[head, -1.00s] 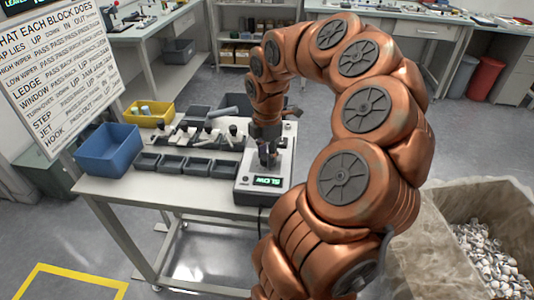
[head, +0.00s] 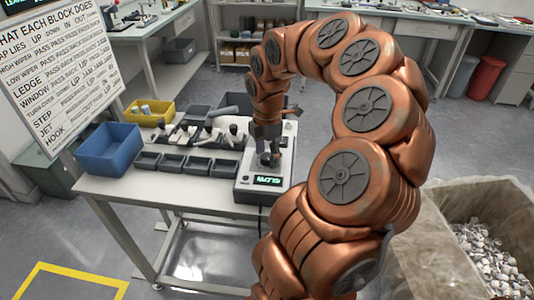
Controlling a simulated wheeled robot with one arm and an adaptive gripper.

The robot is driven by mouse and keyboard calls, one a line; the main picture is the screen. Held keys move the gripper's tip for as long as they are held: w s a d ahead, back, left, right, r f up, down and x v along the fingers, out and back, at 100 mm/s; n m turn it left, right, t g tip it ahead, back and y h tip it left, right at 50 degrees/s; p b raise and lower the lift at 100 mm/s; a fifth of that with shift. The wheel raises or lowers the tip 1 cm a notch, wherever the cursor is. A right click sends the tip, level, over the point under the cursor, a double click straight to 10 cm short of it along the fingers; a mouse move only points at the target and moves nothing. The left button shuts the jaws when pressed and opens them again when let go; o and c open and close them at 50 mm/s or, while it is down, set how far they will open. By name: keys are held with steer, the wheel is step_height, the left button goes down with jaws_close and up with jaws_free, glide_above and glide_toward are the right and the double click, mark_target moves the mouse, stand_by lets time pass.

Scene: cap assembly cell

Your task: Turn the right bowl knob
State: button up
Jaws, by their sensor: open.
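A grey control box (head: 258,191) with a small lit green display (head: 268,180) stands at the right end of the white table. My gripper (head: 268,158) points down over the top of the box, with its fingertips close to the dark knob area behind the display. The gripper is open. The fingers and my arm cover much of this area, so I cannot make out the right bowl knob clearly or tell whether the fingers touch it. The display's lettering is too small and blurred to read surely.
Several dark trays (head: 172,162) line the table's front, left of the box, with small black-and-white fixtures behind them. A blue bin (head: 108,150) and a yellow bin (head: 150,113) stand at the left. A large crate (head: 435,240) of pale parts is at right.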

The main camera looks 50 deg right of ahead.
mark_target(267, 156)
step_height(267, 156, up, 12)
stand_by(0.6)
stand_by(0.5)
steer(key=s+a+r+m+p, duration=0.1)
steer(key=a+r+m+p, duration=0.1)
steer(key=a, duration=0.6)
steer(key=s+a+r+m+p, duration=0.1)
steer(key=s+a+m+p, duration=0.1)
steer(key=a, duration=0.7)
steer(key=s+a+f+m+g+p, duration=0.1)
steer(key=s+a+f+m+p, duration=0.3)
steer(key=s+a+m, duration=0.6)
steer(key=s+f+m, duration=0.1)
steer(key=s, duration=0.3)
steer(key=shift+s+a+g, duration=0.3)
steer(key=shift+a+g, duration=0.05)
steer(key=shift+g, duration=0.05)
